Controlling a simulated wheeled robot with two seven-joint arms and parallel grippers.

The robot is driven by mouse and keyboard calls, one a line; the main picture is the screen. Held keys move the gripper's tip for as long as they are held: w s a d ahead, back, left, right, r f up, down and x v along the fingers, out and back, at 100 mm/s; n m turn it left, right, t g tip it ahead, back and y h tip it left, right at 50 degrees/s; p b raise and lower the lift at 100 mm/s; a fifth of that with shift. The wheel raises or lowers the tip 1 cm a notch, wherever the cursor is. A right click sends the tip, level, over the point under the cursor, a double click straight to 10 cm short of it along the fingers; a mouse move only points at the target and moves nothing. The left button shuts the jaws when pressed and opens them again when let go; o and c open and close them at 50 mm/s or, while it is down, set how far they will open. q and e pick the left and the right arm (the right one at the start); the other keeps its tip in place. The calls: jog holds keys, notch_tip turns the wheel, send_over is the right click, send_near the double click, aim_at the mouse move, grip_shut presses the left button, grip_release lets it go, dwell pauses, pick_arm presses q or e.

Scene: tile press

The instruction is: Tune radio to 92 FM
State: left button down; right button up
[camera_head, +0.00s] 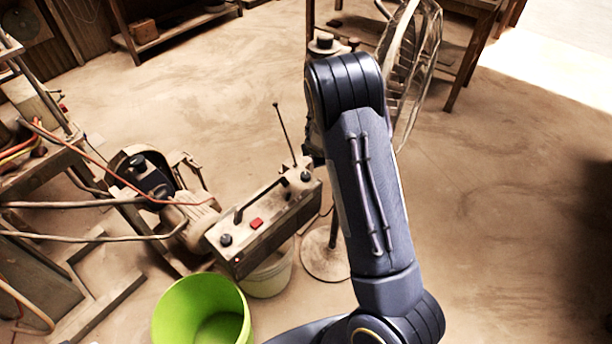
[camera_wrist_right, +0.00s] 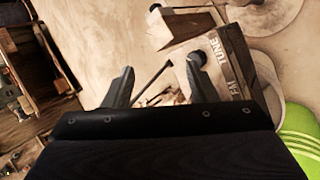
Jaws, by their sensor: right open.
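The radio (camera_head: 262,232) is a worn, boxy set with a carrying handle, a red button (camera_head: 257,223), dark knobs on top and a thin raised antenna (camera_head: 284,133). In the right wrist view, the radio (camera_wrist_right: 238,62) shows the letters TUNE and FM along its face, with a dark round knob (camera_wrist_right: 197,59) beside TUNE. My right gripper (camera_wrist_right: 160,82) is open, its fingers apart, with the right finger overlapping the view just below that knob. I cannot tell whether they touch. In the head view my right arm hides most of this gripper. My left gripper is not in view.
A green bucket (camera_head: 171,311) and a pale bucket (camera_head: 268,278) stand by the radio. A standing fan (camera_head: 417,70) is behind my right arm. Machinery with loose cables (camera_head: 85,203) fills the left. The dusty floor at right is clear.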

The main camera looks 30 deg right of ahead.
aim_at(306, 176)
jog(key=f+m, duration=0.4)
jog(key=m, duration=0.2)
jog(key=w+a+f+m+g+y+b, duration=0.1)
jog(key=f+m, duration=0.3)
jog(key=m, duration=0.2)
jog(key=w+f+m+g, duration=0.1)
jog(key=f+m, duration=0.3)
jog(key=m, duration=0.3)
jog(key=shift+w+a+f+y+b, duration=0.2)
jog(key=shift+w+a+y+b, duration=0.1)
jog(key=shift+a+b, duration=0.1)
jog(key=shift+c, duration=0.4)
jog(key=c, duration=0.9)
jog(key=shift+s+d+f+n+g+b, duration=0.1)
jog(key=shift+f+n+g+b, duration=0.2)
jog(key=shift+b, duration=0.55)
jog(key=shift+r+n+y, duration=0.1)
jog(key=shift+n+y, duration=0.2)
jog(key=shift+r, duration=0.15)
